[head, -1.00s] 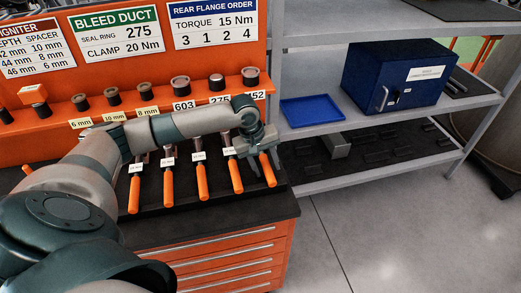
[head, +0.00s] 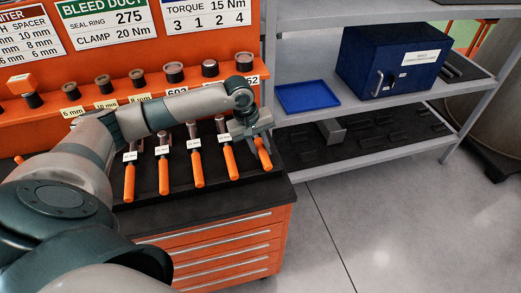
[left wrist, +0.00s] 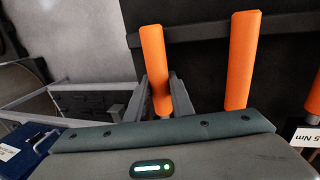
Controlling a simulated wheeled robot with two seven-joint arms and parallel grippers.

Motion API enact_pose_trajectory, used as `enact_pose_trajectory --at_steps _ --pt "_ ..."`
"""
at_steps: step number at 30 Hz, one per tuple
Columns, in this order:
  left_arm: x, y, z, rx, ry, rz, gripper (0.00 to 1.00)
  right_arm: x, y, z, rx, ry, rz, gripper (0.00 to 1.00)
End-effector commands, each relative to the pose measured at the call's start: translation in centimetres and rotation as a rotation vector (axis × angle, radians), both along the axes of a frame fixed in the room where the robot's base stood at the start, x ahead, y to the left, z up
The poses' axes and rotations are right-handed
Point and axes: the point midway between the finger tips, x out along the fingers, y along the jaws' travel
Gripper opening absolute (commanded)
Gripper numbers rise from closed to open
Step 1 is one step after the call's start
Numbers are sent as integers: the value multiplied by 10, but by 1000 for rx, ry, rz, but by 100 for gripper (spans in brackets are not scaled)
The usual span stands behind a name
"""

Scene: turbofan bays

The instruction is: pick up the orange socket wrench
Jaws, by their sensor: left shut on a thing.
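Several wrenches with orange handles lie in a row on the black top of the orange tool cabinet. My left gripper (head: 255,138) is at the right end of this row, shut on the rightmost orange socket wrench (head: 264,154). In the left wrist view, its orange handle (left wrist: 156,68) stands between the two grey fingers (left wrist: 160,100). The lower part of this wrench is hidden by the gripper body. A second orange handle (left wrist: 241,60) is beside it, apart from the fingers. I cannot tell whether the held wrench is clear of the cabinet top. My right gripper is not in view.
Other orange-handled wrenches (head: 196,168) with white tags lie close to the left. Sockets (head: 174,72) stand on the orange ledge behind. A grey shelf to the right holds a blue tray (head: 308,98) and a blue box (head: 390,62). Open floor (head: 370,225) lies right of the cabinet.

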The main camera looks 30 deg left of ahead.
Motion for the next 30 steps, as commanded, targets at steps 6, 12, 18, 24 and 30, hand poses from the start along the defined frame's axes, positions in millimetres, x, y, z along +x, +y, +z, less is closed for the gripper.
enact_pose_trajectory --at_steps 6,12,18,24,30 --pt "2 0 27 -1 -7 0 0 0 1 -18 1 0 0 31" --pt "-18 -28 49 -2 -6 -6 0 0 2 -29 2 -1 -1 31" --pt "-40 -59 72 -2 -7 -7 0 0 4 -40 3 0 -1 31" --pt "-57 -82 91 -2 -5 -3 0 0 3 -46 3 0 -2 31" --pt "-66 -93 100 0 -4 0 0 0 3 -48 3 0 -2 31"
